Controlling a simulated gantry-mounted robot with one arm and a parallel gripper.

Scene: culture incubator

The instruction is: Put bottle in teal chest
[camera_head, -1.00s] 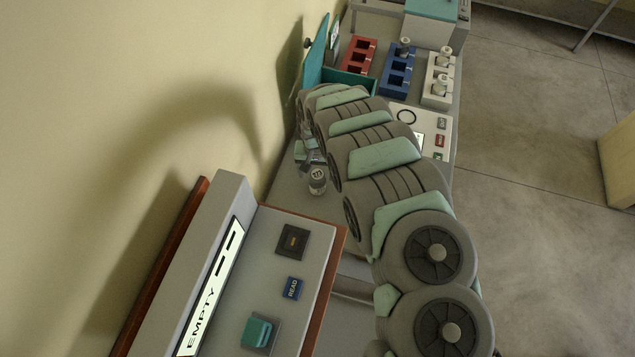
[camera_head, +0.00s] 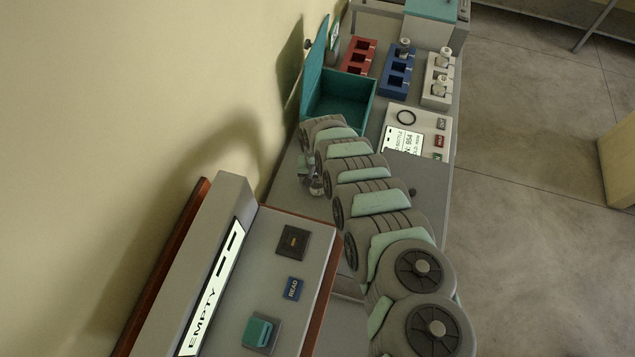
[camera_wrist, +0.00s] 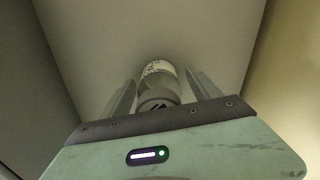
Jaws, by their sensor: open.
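The bottle (camera_head: 317,187) stands on the grey bench beside the wall, partly hidden by my gripper (camera_head: 310,178). In the wrist view, the bottle (camera_wrist: 158,82) has a pale label and a grey cap and lies between the two fingers of my gripper (camera_wrist: 161,86). The fingers are apart, with a gap showing on each side of the bottle near their tips. The teal chest (camera_head: 372,100) sits farther along the bench, with its lid (camera_head: 315,68) raised against the wall side. Its visible inside looks empty.
Red (camera_head: 358,55), blue (camera_head: 397,70) and white (camera_head: 437,80) racks stand beyond the chest; the blue and white ones hold bottles. A white panel with a display (camera_head: 416,132) is right of the chest. A reader box marked EMPTY (camera_head: 262,270) is nearer.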

